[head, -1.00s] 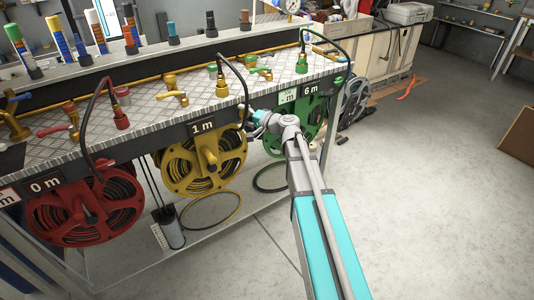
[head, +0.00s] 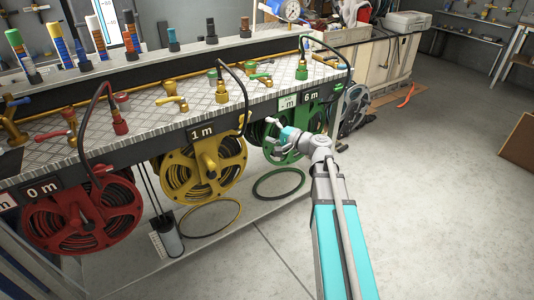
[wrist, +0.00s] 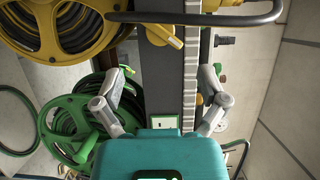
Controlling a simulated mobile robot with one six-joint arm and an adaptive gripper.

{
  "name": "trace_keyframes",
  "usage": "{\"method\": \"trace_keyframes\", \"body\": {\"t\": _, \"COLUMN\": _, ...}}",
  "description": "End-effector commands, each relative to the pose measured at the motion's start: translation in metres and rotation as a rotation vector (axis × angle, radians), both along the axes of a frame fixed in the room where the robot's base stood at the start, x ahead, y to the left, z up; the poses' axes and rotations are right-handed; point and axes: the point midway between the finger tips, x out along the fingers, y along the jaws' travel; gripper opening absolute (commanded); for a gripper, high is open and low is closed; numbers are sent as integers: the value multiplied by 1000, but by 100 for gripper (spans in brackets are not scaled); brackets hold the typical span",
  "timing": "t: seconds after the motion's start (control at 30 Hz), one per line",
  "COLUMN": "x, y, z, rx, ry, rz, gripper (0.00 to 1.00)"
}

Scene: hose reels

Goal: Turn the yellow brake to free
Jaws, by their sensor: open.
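The yellow brake lever (wrist: 165,36) sits on the dark front rail in the wrist view, beyond my fingertips and roughly between them. It looks tilted across the rail. In the head view a small yellow part (head: 243,121) shows at the rail beside the yellow reel (head: 204,165), likely the same brake. My gripper (wrist: 165,72) is open and empty, its two fingers spread either side of the rail. In the head view my gripper (head: 275,128) is to the right of the yellow reel, in front of the green reel (head: 291,140). Any brake marking is too small to read.
A red reel (head: 84,218) hangs at the left under the bench top (head: 150,113). Black hoses loop over the bench edge, one (wrist: 200,18) crossing near the yellow lever. Taps stand on the bench.

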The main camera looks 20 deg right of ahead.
Motion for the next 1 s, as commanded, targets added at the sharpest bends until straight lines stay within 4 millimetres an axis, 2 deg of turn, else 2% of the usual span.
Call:
{"method": "trace_keyframes", "body": {"t": 0.27, "x": -26, "y": -21, "z": 0, "rx": 0, "ry": 0, "rz": 0, "gripper": 92}}
{"method": "trace_keyframes", "body": {"t": 0.57, "x": -34, "y": 7, "z": 5, "rx": -118, "ry": 46, "rz": 71, "gripper": 92}}
{"method": "trace_keyframes", "body": {"t": 1.0, "x": -56, "y": 45, "z": 4, "rx": -323, "ry": 129, "rz": 191, "gripper": 92}}
